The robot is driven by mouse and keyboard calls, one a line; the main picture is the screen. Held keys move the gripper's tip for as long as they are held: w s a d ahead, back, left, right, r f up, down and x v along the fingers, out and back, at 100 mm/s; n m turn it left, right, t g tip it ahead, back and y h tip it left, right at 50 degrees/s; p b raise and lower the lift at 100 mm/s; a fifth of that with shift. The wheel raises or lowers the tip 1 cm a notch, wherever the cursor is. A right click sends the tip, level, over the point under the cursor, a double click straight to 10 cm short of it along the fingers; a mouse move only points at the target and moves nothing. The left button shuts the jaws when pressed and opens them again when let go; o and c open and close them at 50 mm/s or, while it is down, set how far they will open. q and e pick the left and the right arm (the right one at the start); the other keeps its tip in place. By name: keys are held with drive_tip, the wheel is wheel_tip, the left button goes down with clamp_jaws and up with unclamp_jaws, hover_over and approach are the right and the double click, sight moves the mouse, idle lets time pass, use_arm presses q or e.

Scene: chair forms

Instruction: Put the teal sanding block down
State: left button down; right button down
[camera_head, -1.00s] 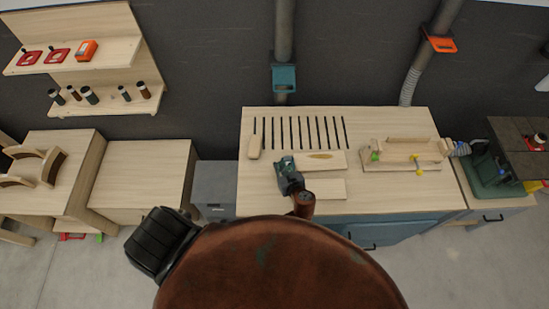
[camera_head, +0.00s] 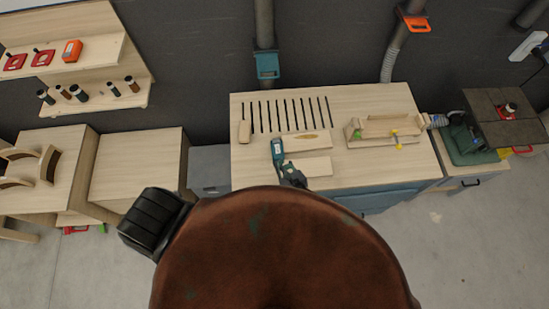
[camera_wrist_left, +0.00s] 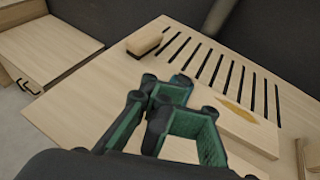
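The teal sanding block (camera_head: 278,152) shows in the head view over the workbench (camera_head: 350,167), left of a thin board. Its long side runs away from me. My left gripper (camera_head: 290,174) is at the block's near end and appears shut on it. In the left wrist view the gripper's dark green and black fingers (camera_wrist_left: 172,110) fill the middle and hide most of the block. Whether the block's underside touches the bench is hidden. My right gripper is not in view.
A pale wooden block (camera_head: 244,132) lies left of the teal one, beside several dark slots. A thin board with an oval patch (camera_head: 307,139) and a plain board (camera_head: 308,167) lie to the right. A wooden jig (camera_head: 384,131) stands farther right. The bench's front left is clear.

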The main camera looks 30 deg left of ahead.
use_arm(q)
drive_tip(key=c, duration=2.6)
unclamp_jaws()
drive_tip(key=shift+c, duration=0.2)
drive_tip(key=o, duration=2.1)
drive_tip(key=shift+r, duration=0.15)
